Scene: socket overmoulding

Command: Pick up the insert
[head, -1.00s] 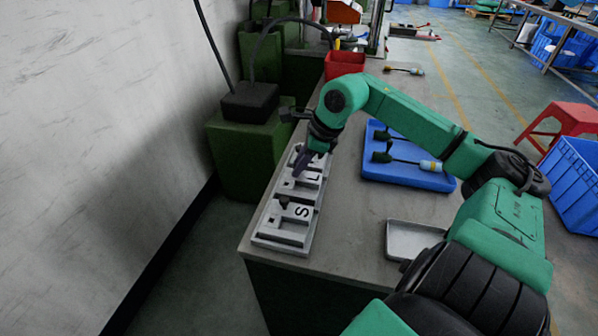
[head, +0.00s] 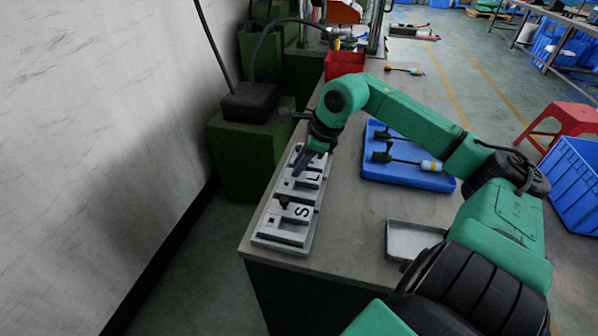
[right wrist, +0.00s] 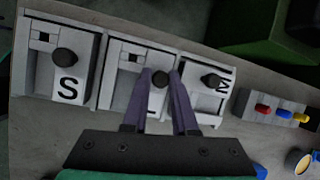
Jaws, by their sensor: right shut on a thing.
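A row of grey blocks lies on the bench, each bearing a round black knob. My right gripper (head: 302,166) is lowered over the block marked L (head: 309,186), behind the block marked S (head: 287,226). In the right wrist view, its two purple fingers (right wrist: 161,82) are shut on the black knob of an insert (right wrist: 160,78) in the middle block (right wrist: 122,92). The insert still appears seated in that block. The S block (right wrist: 50,70) is left of the fingers and another lettered block (right wrist: 207,93) is right. My left gripper is not in view.
A blue tray (head: 407,180) with dark-handled parts is right of the blocks. An empty metal tray (head: 413,240) lies nearer. A red bin (head: 345,64) stands behind. Red, blue and yellow pegs (right wrist: 284,113) stand beside the blocks. The bench between blocks and trays is clear.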

